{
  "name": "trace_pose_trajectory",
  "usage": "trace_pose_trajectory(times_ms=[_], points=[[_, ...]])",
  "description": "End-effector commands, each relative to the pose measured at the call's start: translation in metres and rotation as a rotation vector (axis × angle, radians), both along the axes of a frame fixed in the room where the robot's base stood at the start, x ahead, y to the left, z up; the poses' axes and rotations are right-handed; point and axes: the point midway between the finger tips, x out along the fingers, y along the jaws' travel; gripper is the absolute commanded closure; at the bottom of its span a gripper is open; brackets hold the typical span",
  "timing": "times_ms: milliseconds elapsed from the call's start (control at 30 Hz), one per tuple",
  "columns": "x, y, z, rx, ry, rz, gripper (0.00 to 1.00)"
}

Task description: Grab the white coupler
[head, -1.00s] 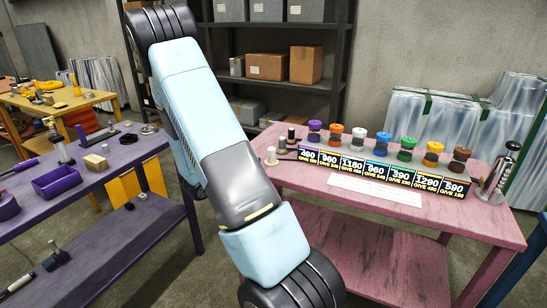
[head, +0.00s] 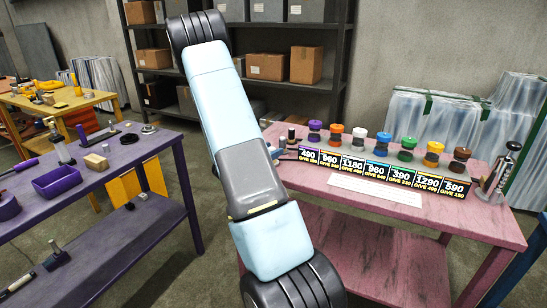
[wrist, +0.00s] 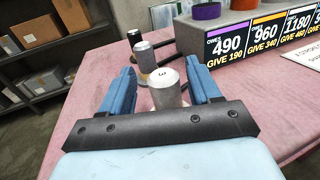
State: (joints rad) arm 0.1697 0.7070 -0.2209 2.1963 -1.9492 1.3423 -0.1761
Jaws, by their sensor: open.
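The white coupler (wrist: 164,92), a short pale cylinder with a dark mark on its top, stands upright on the pink table (wrist: 84,102). In the wrist view it sits between the two blue fingers of my open gripper (wrist: 160,67). Gaps show beside it, and its lower part is hidden behind the gripper's dark crossbar. In the head view my arm hides the coupler.
The price-sign rack (head: 384,170) with coloured spools is to the right. A purple table (head: 100,205) is at left.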

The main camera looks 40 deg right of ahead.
Motion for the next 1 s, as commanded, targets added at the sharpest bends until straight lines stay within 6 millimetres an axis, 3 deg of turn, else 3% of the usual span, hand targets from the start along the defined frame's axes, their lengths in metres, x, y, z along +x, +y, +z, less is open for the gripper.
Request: trace_pose_trajectory(times_ms=[267,900,1000], points=[[0.0001,-0.0025,-0.0001,0.0,0.0,0.0,0.38],[-0.0001,-0.0026,-0.0001,0.0,0.0,-0.001,0.99],[0.0,-0.0027,0.0001,-0.001,0.0,-0.001,1.0]])
